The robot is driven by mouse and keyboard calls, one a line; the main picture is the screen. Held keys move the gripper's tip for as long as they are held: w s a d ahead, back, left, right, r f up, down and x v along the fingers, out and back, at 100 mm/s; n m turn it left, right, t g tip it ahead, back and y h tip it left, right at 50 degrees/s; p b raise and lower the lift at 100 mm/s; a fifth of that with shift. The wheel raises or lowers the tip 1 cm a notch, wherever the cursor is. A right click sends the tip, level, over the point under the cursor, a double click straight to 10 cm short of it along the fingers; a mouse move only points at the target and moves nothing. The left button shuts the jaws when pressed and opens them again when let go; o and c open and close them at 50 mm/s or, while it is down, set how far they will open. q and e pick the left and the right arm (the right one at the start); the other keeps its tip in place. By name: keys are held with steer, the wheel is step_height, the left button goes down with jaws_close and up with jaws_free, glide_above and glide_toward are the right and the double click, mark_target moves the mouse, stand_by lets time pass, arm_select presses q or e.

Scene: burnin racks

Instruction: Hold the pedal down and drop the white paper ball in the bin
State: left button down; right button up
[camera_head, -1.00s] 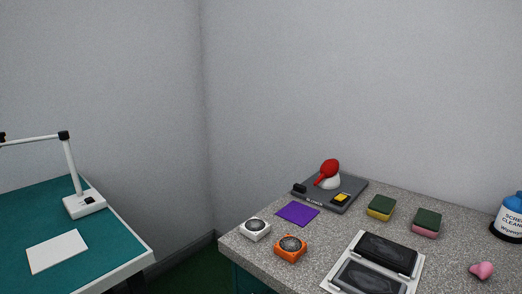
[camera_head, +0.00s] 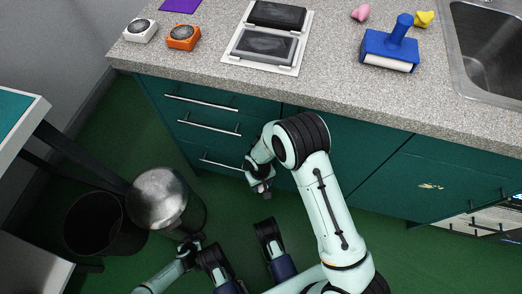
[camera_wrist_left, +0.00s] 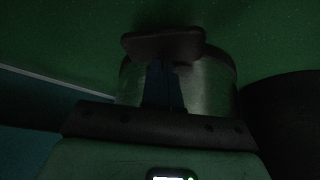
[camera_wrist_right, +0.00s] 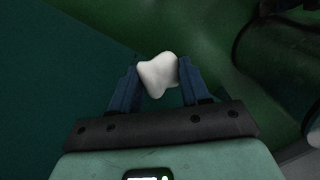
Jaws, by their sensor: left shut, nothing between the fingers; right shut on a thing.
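The silver metal bin (camera_head: 190,214) stands on the floor at the lower left of the head view, its round lid (camera_head: 158,196) lying over the top. The dark pedal (camera_wrist_left: 163,43) shows at the bin's foot in the left wrist view. My left gripper (camera_head: 190,246) is low beside the bin. Its shut, empty fingers (camera_wrist_left: 163,68) overlap the pedal in the picture; I cannot tell whether they press it. My right gripper (camera_head: 262,190) is right of the bin, shut on the white paper ball (camera_wrist_right: 158,74).
An open black bin (camera_head: 92,225) stands left of the metal bin. The counter (camera_head: 330,85) with teal drawers (camera_head: 215,120) runs behind my right arm. A table (camera_head: 20,115) is at the left. Green floor (camera_head: 110,135) is clear between table and drawers.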

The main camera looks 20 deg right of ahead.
steer(key=w+a+r+n, duration=0.2)
steer(key=w+a+r, duration=0.1)
steer(key=a+r, duration=0.55)
steer(key=w+a+r+n, duration=0.25)
steer(key=a+r, duration=0.25)
steer(key=a, duration=0.6)
steer(key=s+a+r+n, duration=0.1)
steer(key=s+a+r, duration=0.2)
steer(key=a+r, duration=0.55)
steer(key=s+a+r+n, duration=0.1)
steer(key=s+a+r, duration=0.2)
steer(key=a+r, duration=0.55)
steer(key=w+f, duration=0.3)
steer(key=w, duration=0.4)
steer(key=shift+w+a+f+t, duration=0.25)
steer(key=shift+w+f+t, duration=0.05)
steer(key=shift+f+t, duration=0.1)
arm_select(q)
steer(key=shift+f, duration=0.15)
